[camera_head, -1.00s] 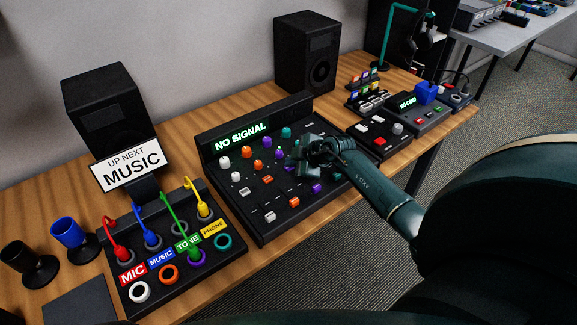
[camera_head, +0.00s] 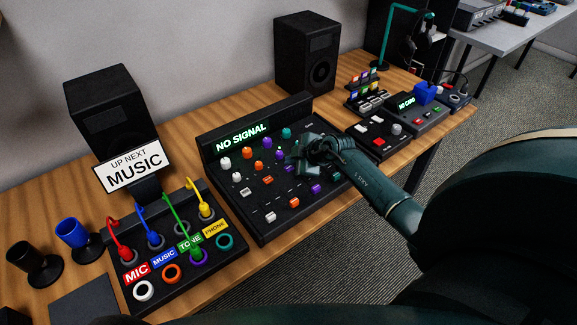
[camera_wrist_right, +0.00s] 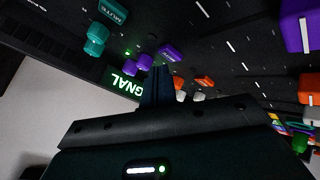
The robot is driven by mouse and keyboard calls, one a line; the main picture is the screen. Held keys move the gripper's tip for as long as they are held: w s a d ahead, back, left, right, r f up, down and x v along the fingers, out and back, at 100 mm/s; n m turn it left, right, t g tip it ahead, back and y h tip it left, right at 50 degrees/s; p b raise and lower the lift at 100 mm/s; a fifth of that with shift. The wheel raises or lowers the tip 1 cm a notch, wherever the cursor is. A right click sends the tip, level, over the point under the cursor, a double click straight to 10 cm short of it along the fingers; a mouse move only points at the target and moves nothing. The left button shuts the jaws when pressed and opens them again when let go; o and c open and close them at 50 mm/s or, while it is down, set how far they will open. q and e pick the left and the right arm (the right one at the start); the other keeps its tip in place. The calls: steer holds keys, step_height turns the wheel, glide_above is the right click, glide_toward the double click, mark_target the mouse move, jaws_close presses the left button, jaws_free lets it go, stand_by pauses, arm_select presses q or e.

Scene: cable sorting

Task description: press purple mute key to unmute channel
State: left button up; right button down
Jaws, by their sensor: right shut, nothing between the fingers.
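The black mixer console (camera_head: 243,218) stands on the wooden table, with colored knobs, keys and sliders. Its display (camera_head: 241,137) reads "NO SIGNAL" in green. My right gripper (camera_head: 298,156) is shut and empty, low over the right part of the console. In the right wrist view its fingers (camera_wrist_right: 160,84) point toward a purple key (camera_wrist_right: 171,52); I cannot tell whether they touch it. A teal key marked "MUTE" (camera_wrist_right: 112,11) is nearby. A purple slider cap (camera_head: 315,188) sits nearer the console's front. My gripper partly hides the controls. My left gripper is not in view.
A patch panel (camera_head: 232,258) with colored cables stands at the left, below the "UP NEXT MUSIC" sign (camera_head: 134,170). Two speakers (camera_head: 108,112) (camera_head: 306,50) stand at the back. Small control boxes (camera_head: 377,140) are right of my gripper. The table's front edge runs below the console.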

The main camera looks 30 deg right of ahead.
mark_target(292, 170)
steer(key=shift+r+p, duration=1.35)
steer(key=shift+p, duration=0.25)
steer(key=shift+r+p, duration=0.4)
steer(key=shift+r, duration=1.2)
steer(key=shift+a, duration=0.1)
